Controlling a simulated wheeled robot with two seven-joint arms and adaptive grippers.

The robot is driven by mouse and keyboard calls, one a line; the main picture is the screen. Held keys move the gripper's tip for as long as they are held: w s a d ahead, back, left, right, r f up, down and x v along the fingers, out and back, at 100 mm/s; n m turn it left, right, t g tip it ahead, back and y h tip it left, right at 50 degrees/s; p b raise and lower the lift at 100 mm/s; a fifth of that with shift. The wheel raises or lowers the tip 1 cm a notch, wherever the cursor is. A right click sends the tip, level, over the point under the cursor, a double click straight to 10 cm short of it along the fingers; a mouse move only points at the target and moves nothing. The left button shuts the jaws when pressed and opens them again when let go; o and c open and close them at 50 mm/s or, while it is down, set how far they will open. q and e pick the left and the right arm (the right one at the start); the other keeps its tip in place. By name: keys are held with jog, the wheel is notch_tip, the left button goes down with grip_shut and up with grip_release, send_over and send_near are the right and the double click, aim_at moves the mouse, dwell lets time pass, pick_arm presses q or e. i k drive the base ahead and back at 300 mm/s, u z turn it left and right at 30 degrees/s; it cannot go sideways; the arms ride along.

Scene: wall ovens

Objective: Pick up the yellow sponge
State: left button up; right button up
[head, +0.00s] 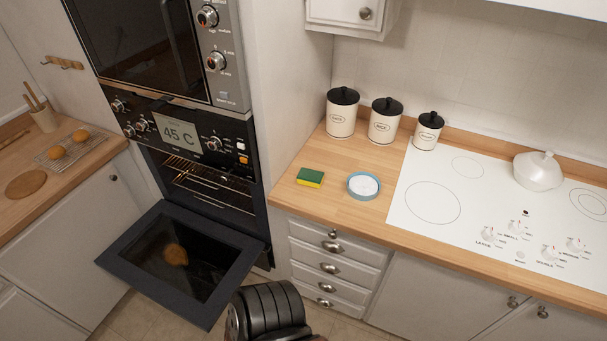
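The sponge (310,177) lies flat on the wooden counter (325,210), near its left end, beside the tall oven unit. Its top is green and its lower layer is yellow. A small round dish (363,186) with a blue rim and white contents sits just to its right, apart from it. Nothing touches or covers the sponge. Neither of my grippers shows in the head view. A black ribbed part at the bottom edge appears to be mine.
The oven door (185,262) hangs open, with a round brown item (175,254) on it. Several black-lidded canisters (385,121) stand behind the dish. A white cooktop (480,200) with a white pot (538,171) is to the right. Counter in front of the sponge is clear.

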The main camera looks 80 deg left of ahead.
aim_at(307, 177)
jog(key=u, duration=0.75)
jog(key=i, duration=0.8)
jog(key=u, duration=0.9)
